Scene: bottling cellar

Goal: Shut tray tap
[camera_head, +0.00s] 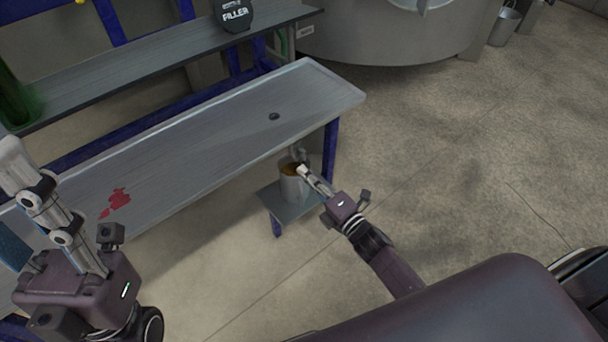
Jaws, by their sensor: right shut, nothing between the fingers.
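The long grey metal tray (235,135) slopes across the left half of the view, with a dark drain hole (274,117) near its right end. Below its front edge is a small grey fitting (298,153), perhaps the tap; its handle position cannot be made out. A light jug (292,188) with amber contents stands under it. My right gripper (303,169) is shut and empty, its tips at the jug's rim beside the fitting; contact cannot be told. My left gripper (12,155) is over the tray's left end, fingers pointing up-left; its opening is unclear.
The jug stands on a small low shelf (268,198) by a blue tray leg (330,150). A red stain (117,201) marks the tray. Floor at right is clear.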

